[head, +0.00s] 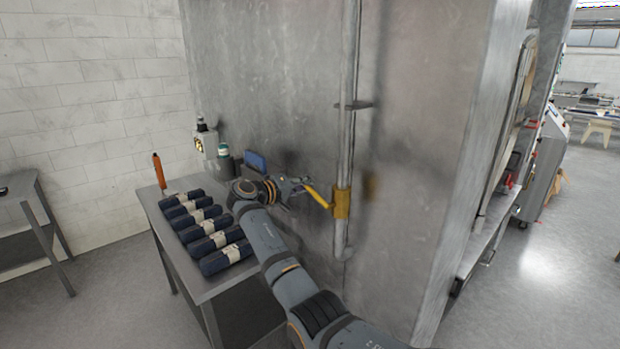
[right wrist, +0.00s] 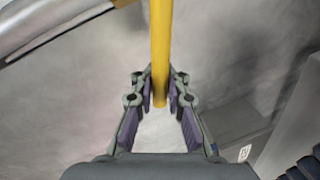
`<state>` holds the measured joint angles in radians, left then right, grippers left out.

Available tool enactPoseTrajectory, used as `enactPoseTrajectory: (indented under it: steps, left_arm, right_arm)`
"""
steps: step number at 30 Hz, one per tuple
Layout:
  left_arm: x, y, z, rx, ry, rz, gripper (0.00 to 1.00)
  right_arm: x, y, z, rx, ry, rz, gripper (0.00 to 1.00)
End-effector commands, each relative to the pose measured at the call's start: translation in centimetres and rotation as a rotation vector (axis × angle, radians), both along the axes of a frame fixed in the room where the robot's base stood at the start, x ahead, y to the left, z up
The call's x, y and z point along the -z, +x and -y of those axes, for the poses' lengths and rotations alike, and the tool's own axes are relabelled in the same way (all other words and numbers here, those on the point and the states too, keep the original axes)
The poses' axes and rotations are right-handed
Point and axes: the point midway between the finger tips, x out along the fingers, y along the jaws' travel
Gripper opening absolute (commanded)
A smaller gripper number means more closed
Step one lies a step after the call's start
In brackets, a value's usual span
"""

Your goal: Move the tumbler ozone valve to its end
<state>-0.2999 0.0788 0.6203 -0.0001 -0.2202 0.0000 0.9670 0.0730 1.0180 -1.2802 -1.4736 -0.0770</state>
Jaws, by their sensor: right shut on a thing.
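The ozone valve is a brass body (head: 342,203) on a vertical steel pipe (head: 347,130) against the metal cabinet. Its yellow lever (head: 318,196) slants up and left from the body. My right gripper (head: 303,187) is at the lever's free end, shut on it. In the right wrist view the yellow lever (right wrist: 161,50) comes down from the top, and its end lies between the purple-padded fingers of my right gripper (right wrist: 160,92). My left gripper is not in view.
A small metal table (head: 205,292) at the left holds several dark rolls (head: 208,232), an orange-handled tool (head: 159,170) and a dark bottle (head: 224,162). The large metal cabinet (head: 430,120) stands close behind the valve. Open floor (head: 540,280) lies to the right.

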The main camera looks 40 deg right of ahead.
Motion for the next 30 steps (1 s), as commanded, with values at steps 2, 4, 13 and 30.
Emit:
enactPoseTrajectory:
  steps: [2,4,13,30]
  left_arm:
    - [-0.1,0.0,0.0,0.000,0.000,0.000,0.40]
    - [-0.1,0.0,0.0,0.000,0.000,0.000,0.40]
    - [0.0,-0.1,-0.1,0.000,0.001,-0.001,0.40]
    - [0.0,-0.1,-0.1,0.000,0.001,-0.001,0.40]
  right_arm:
    - [1.1,0.2,-0.3,-0.001,0.003,-0.069,0.00]
    - [1.6,0.3,-0.3,-0.001,-0.001,-0.123,0.00]
    - [3.4,0.5,-0.3,-0.004,-0.016,-0.296,0.00]
    - [4.3,0.4,-0.3,-0.005,-0.023,-0.383,0.00]
